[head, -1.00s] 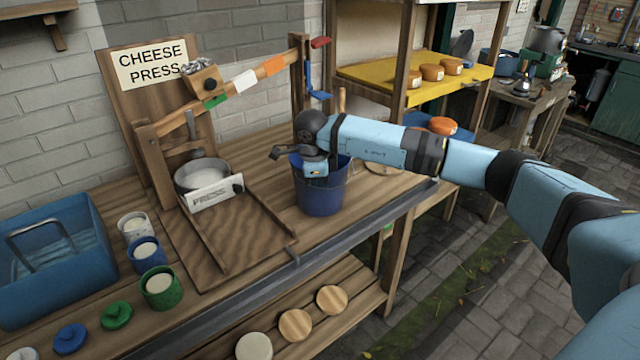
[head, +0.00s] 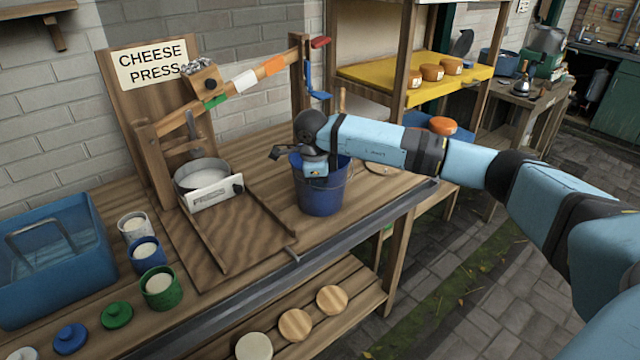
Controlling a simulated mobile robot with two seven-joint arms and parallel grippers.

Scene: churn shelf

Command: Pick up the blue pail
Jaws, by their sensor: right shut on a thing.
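The blue pail (head: 322,195) stands upright at the right part of the wooden bench, close to its front edge. My right arm reaches in from the right, and its gripper (head: 280,153) is at the pail's rim, on the upper left side. The right gripper is shut on the pail; its fingers are small in the picture and partly hidden by the wrist. The wrist also covers part of the pail's opening. My left gripper is not in view.
The cheese press (head: 150,130) stands left of the pail with its wooden tray (head: 225,240). A blue tub (head: 50,260) and several small cups, including a green one (head: 161,288), are at the left. A shelf with a yellow board (head: 440,88) and cheeses is behind my arm.

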